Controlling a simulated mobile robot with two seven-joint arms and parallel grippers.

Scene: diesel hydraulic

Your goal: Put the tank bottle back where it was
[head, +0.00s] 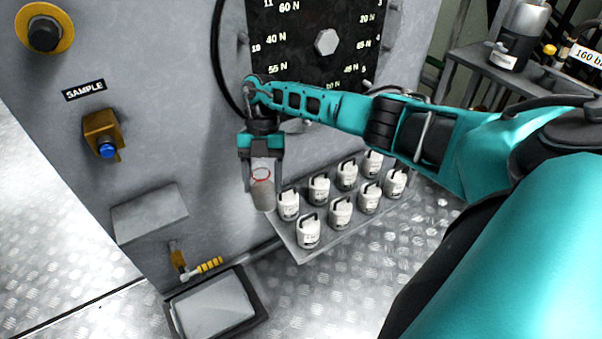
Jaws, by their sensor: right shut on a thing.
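My right gripper (263,178) is shut on a small bottle, which I take to be the tank bottle (263,197). The bottle is pale grey-brown with a red ring near its upper part, and it hangs roughly upright between the fingers. Its top is hidden by the gripper. The gripper points down in front of the grey cabinet, just left of a shelf (303,256) of white canisters; I cannot tell the exact gap between bottle and shelf. My left gripper is not in view.
Several white canisters with black handles, one nearest (308,233), stand on the shelf. Left are a brass sampling valve (102,133) under a SAMPLE label, a grey ledge (150,213), a yellow-handled tap (208,266) and a tray (262,313). A dark-and-grey container (520,35) stands upper right.

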